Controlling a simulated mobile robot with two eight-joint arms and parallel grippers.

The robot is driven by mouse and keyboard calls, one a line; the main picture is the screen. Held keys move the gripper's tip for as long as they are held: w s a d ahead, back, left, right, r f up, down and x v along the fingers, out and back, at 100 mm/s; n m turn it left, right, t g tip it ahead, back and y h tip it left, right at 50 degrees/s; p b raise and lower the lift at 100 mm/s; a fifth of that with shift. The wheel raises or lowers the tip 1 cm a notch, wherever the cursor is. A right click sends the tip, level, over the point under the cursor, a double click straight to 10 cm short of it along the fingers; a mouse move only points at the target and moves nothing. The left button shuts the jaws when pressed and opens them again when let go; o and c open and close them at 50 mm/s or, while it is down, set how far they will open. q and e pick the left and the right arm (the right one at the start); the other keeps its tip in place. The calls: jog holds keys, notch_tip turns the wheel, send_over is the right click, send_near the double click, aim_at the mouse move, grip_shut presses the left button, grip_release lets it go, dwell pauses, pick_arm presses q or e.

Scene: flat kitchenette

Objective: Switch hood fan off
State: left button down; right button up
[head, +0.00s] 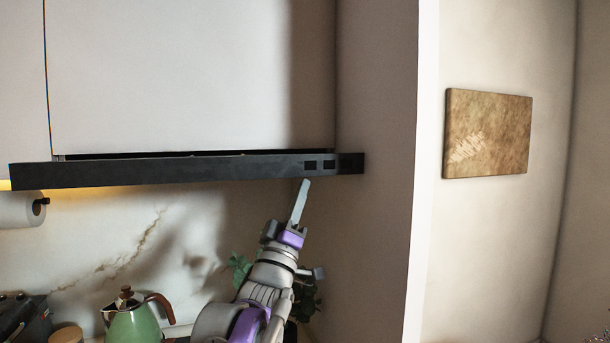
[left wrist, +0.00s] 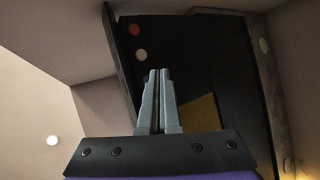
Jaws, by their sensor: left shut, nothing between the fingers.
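The hood (head: 190,170) is a long, thin black bar under white cabinets in the head view. Small dark switches (head: 320,165) sit near the right end of its front face. My left gripper (head: 304,184) is shut and empty, pointing up just below the hood's front near the switches. A small gap seems to lie between the fingertips and the hood. In the left wrist view the shut fingers (left wrist: 159,75) point toward the dark hood underside (left wrist: 205,60), with a red dot and pale round spots on it. My right gripper is not in view.
A side wall panel (head: 375,220) stands right of the hood. Below are a green kettle (head: 132,322), a plant (head: 240,268) partly behind my arm, and a paper roll (head: 20,208) at left. A brown board (head: 487,134) hangs on the right wall.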

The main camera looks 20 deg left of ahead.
pick_arm(q)
jog(key=shift+f+b, duration=1.1)
jog(key=shift+f, duration=1.9)
jog(key=shift+y, duration=0.3)
